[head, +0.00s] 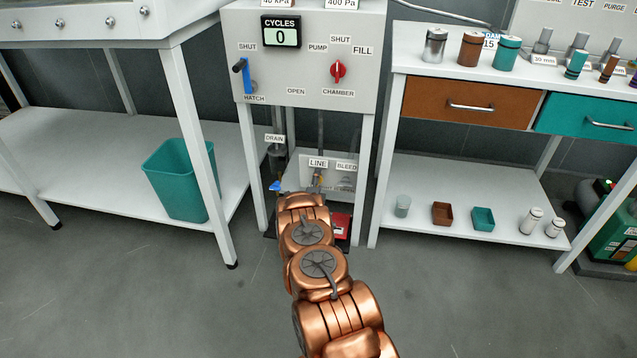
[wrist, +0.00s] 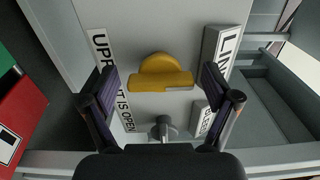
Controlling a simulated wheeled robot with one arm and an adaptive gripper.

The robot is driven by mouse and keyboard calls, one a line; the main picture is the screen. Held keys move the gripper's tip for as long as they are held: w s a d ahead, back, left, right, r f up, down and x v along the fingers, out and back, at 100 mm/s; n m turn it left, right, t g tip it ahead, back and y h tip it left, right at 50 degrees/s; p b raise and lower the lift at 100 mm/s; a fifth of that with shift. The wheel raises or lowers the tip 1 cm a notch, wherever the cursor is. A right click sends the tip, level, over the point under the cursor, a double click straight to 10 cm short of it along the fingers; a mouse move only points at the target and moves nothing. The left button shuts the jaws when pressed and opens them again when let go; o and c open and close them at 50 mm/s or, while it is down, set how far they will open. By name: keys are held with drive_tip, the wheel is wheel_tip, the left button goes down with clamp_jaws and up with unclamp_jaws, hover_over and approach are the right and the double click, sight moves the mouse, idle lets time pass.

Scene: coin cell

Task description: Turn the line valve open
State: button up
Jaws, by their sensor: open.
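The line valve's yellow handle (wrist: 160,80) sits in the middle of the wrist view, a short bar with a rounded part behind it. Its bar lies across the picture, between the LINE label (wrist: 223,50) on the right and a partly covered strip (wrist: 104,65) on the left that seems to read "UPRIGHT IS OPEN". My gripper (wrist: 160,76) is open, one finger off each end of the bar. I see no clear contact. In the head view the LINE label (head: 318,163) shows beyond my arm, which hides my fingers and most of the valve.
A grey knob (wrist: 163,129) is close below the handle, with a smaller label (wrist: 202,118) beside it. A red and green box (wrist: 20,115) stands at the left. In the head view, cabinet legs (head: 362,180) flank the low valve space, with DRAIN (head: 275,138) and BLEED (head: 346,167) labels.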

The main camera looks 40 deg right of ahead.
drive_tip(key=v, duration=1.2)
idle(0.4)
idle(0.5)
